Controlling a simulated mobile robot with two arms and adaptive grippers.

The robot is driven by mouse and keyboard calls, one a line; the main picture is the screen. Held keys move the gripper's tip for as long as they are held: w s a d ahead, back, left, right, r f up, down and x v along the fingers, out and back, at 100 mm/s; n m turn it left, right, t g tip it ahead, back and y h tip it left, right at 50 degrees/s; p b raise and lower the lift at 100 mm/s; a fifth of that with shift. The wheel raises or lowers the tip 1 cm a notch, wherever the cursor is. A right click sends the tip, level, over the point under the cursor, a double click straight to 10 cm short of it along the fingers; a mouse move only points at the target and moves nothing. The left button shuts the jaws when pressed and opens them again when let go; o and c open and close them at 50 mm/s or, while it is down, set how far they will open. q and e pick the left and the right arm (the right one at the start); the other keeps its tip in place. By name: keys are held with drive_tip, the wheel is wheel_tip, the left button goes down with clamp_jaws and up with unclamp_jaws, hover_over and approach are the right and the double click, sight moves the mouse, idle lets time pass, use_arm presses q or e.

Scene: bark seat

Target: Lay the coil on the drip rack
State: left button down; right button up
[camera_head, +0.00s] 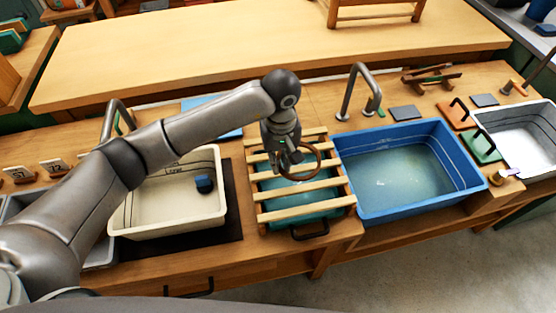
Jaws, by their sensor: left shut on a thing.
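The coil (319,163) is a brown ring in the middle of the head view. My left gripper (286,165) comes down from above and is shut on the coil's left side. The drip rack (306,211) is a set of pale wooden slats over a teal tray, directly below the coil. The coil overlaps the upper slats in the picture; I cannot tell whether it touches them. The gripper hides part of the coil and the slats behind it. My right gripper is not in view.
A cream basin (168,224) with a small dark blue block (204,184) stands left of the rack. A blue basin (365,209) of water stands right of it, with a grey tap (359,80) behind. A long pale table (250,50) runs across the back.

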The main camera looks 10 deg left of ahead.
use_arm(q)
drive_tip(key=shift+w+a+f, duration=0.3)
drive_tip(key=shift+w+f, duration=0.35)
drive_tip(key=shift+f, duration=0.25)
drive_tip(key=shift+f+p, duration=0.35)
drive_tip(key=shift+p, duration=0.15)
wheel_tip(320, 180, down, 2)
drive_tip(key=shift+w+f+p, duration=0.1)
drive_tip(key=shift+f+p, duration=0.1)
drive_tip(key=shift+p, duration=0.35)
drive_tip(key=shift+f, duration=0.1)
drive_tip(key=shift+f, duration=0.15)
drive_tip(key=c, duration=1.9)
unclamp_jaws()
drive_tip(key=shift+b, duration=0.35)
drive_tip(key=o, duration=0.4)
drive_tip(key=shift+o, duration=0.2)
